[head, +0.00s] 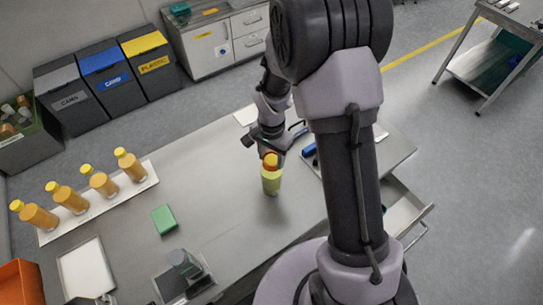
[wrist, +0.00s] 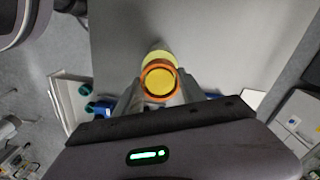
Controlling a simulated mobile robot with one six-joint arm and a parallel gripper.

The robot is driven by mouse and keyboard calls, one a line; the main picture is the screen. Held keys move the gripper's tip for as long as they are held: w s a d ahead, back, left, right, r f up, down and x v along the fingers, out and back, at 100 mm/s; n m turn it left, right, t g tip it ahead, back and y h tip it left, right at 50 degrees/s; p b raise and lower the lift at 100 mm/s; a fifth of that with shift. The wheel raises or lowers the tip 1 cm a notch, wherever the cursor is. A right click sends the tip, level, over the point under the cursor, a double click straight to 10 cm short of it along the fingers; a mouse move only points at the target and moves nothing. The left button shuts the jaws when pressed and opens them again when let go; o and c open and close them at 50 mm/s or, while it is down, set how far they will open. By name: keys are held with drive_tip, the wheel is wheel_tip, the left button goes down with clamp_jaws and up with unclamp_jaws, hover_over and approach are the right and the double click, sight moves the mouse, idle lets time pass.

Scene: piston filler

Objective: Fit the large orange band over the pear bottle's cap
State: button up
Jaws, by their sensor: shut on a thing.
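The pear bottle (head: 271,182), pale yellow-green, stands upright on the grey table near the middle of the head view. The large orange band (wrist: 146,72) shows in the wrist view as a ring around the outline of the yellow cap (wrist: 160,84). My gripper (wrist: 160,84) is shut on the band, with a grey finger on each side. The bottle's pale shoulder (wrist: 158,50) shows beyond the ring. In the head view orange (head: 270,158) shows at the bottle's top, under my gripper. I cannot tell how far down the band sits.
Several orange bottles with yellow caps (head: 70,200) stand on a white tray (head: 150,168) at the left. A green box (head: 163,219) and a dark device (head: 184,264) are on the table nearer the front. Blue and teal items (wrist: 100,106) lie beside my gripper.

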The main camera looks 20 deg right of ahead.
drive_tip(key=o, duration=1.4)
wheel_tip(320, 180, up, 9)
drive_tip(key=p, duration=0.5)
drive_tip(key=shift+p, duration=0.35)
